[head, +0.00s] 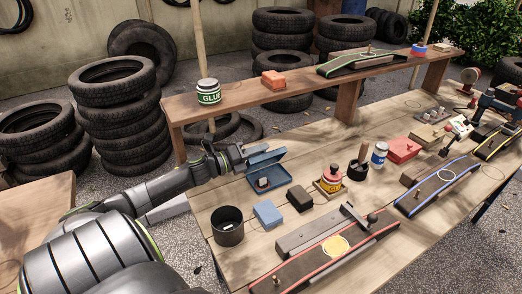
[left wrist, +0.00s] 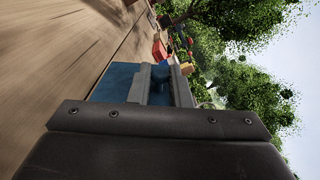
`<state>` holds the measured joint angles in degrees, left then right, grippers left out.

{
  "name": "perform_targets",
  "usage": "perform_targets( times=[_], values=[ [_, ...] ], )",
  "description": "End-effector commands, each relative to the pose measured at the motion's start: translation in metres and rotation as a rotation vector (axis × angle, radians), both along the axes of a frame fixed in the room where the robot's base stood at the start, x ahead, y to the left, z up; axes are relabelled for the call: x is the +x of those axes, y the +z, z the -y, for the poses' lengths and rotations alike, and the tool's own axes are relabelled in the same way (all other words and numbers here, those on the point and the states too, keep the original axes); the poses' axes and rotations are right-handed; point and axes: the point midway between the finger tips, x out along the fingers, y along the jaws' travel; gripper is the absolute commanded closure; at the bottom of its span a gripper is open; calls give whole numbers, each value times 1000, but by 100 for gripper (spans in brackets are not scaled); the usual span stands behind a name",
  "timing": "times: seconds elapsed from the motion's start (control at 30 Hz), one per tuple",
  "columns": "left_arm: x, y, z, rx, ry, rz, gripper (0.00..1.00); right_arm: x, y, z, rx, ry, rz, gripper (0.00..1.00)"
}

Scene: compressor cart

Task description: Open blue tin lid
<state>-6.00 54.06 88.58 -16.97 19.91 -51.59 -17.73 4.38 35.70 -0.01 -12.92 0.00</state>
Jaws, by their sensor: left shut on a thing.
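The blue tin (head: 279,178) stands on the workbench near its left edge, with a small pale item inside. Its lid (head: 266,157) is raised, tilted up at the back of the tin. My left gripper (head: 243,151) comes in from the left and is shut on the lid at its upper left edge. In the left wrist view, the fingers (left wrist: 162,84) stand close together, with the blue surface of the lid (left wrist: 115,80) beside them. The exact grip on the edge is partly hidden. My right gripper is not in view.
A blue block (head: 267,213), a dark block (head: 300,198) and a black cup (head: 228,226) stand in front of the tin.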

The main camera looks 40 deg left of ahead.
Motion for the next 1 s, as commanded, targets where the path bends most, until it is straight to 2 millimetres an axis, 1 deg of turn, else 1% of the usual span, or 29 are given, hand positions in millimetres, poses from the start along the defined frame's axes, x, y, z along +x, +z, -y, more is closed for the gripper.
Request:
perform_targets(
  times=[0.2,0.5,0.97,1.0],
  values=[
    [4,0,-11,-116,2,-33,100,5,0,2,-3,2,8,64],
    [5,-2,-19,-110,3,-33,100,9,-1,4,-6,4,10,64],
    [5,-2,-20,-109,4,-34,100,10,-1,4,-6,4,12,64],
    [5,-2,-20,-109,4,-34,78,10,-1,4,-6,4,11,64]
  ],
)
